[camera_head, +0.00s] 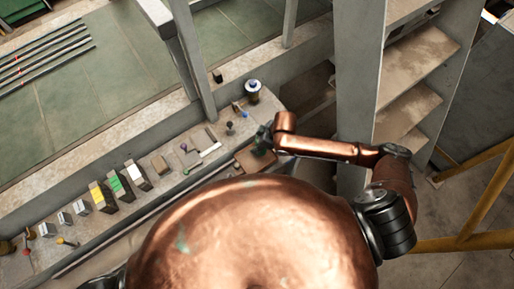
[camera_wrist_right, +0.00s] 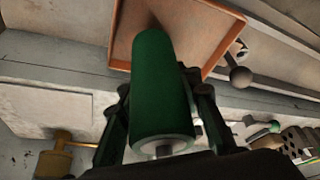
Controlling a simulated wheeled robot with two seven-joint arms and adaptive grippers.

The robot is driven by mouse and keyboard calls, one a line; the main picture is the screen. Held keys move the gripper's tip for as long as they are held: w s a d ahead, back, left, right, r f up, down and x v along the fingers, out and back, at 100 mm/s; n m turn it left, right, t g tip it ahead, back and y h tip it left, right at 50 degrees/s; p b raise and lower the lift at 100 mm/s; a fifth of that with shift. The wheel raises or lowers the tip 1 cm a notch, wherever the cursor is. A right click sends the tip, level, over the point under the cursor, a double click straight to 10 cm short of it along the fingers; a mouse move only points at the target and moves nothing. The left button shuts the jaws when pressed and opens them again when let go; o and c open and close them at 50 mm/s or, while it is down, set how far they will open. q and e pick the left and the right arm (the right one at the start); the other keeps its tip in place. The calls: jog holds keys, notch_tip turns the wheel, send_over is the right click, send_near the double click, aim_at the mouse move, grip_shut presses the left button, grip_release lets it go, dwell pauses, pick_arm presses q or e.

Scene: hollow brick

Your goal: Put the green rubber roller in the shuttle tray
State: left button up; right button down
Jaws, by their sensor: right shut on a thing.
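The green rubber roller (camera_wrist_right: 160,90) fills the middle of the right wrist view, with a small metal shaft end showing at its near end. My right gripper (camera_wrist_right: 158,104) is shut on it, one dark finger on each side. The gripper also shows small in the head view (camera_head: 265,138), at the right end of the ledge. The shuttle tray (camera_wrist_right: 217,68), shallow with an orange-brown rim, lies beyond the roller's far end. The tray also shows in the head view (camera_head: 241,163). I cannot tell whether the roller touches its floor. My left gripper is not in view.
A white-and-blue spool (camera_head: 253,88) stands behind the gripper. A grey post (camera_head: 190,60) rises behind the ledge. Shelves (camera_head: 420,68) stand at the right. My copper body hides the lower middle.

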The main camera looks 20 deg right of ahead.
jog(key=shift+f, duration=1.45)
jog(key=shift+f, duration=0.1)
jog(key=c, duration=1.4)
grip_release()
jog(key=v, duration=1.2)
jog(key=shift+a, duration=0.1)
